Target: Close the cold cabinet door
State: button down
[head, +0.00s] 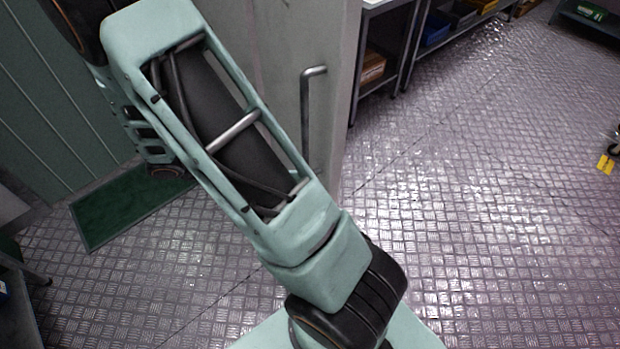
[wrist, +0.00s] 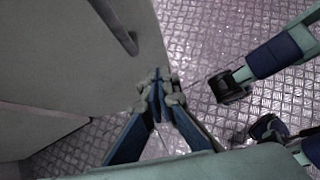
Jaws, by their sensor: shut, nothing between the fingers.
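The cold cabinet door is a plain grey panel (head: 335,90) in the upper middle of the head view, partly hidden behind my arm. Its bar handle (head: 305,110) stands upright on the face. In the wrist view the door (wrist: 60,50) fills the upper left, with the handle (wrist: 113,25) near the top. My gripper (wrist: 160,82) is shut and empty, its fingertips by the door's lower right edge and below the handle. I cannot tell whether they touch the door. The gripper cannot be made out in the head view. How far the door stands open is unclear.
A metal shelf rack (head: 400,50) with bins stands behind the door to the right. A green mat (head: 130,205) lies on the floor at left. A yellow marker (head: 605,165) shows at the far right.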

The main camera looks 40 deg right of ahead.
aim_at(327, 186)
jog(key=x, duration=0.4)
jog(key=d+r+b+x, duration=0.1)
jog(key=x, duration=0.7)
jog(key=shift+s+d+r, duration=0.25)
jog(key=shift+r, duration=0.05)
jog(key=shift+d, duration=0.4)
